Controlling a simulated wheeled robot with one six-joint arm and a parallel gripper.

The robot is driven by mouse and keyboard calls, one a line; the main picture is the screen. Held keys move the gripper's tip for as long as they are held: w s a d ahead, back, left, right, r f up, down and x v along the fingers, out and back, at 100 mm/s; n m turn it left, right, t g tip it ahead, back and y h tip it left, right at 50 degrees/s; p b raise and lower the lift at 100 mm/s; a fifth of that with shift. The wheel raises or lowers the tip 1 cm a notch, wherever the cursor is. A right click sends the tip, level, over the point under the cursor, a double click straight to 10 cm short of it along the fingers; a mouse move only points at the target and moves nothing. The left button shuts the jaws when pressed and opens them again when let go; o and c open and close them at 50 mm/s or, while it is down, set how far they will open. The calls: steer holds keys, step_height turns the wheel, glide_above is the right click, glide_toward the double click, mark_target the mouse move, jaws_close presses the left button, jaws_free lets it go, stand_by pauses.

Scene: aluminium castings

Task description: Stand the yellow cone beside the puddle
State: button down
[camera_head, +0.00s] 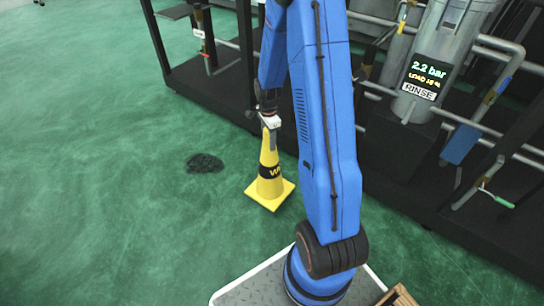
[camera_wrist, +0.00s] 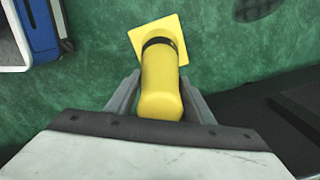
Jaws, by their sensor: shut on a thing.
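The yellow cone (camera_head: 269,175) with a black band and a square base is upright in the head view, just right of the puddle. The puddle (camera_head: 205,163) is a dark patch on the green floor, with a clear strip of floor between it and the cone. My gripper (camera_head: 271,128) is shut on the cone's top from above. In the wrist view the cone (camera_wrist: 161,80) sits between the two fingers of my gripper (camera_wrist: 160,100), and the puddle (camera_wrist: 257,9) shows at the top right. I cannot tell whether the base touches the floor.
A dark rack (camera_head: 220,85) with pipes and hanging tools stands behind the cone. A grey cylinder (camera_head: 432,60) with a display and a RINSE label stands at the right. The green floor (camera_head: 90,180) left of the puddle is clear.

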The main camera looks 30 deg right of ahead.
mark_target(269, 164)
step_height(269, 164, down, 6)
steer(key=shift+d+r, duration=0.15)
steer(key=shift+r, duration=0.1)
stand_by(0.4)
steer(key=c, duration=0.8)
jaws_free()
steer(key=shift+c, duration=0.2)
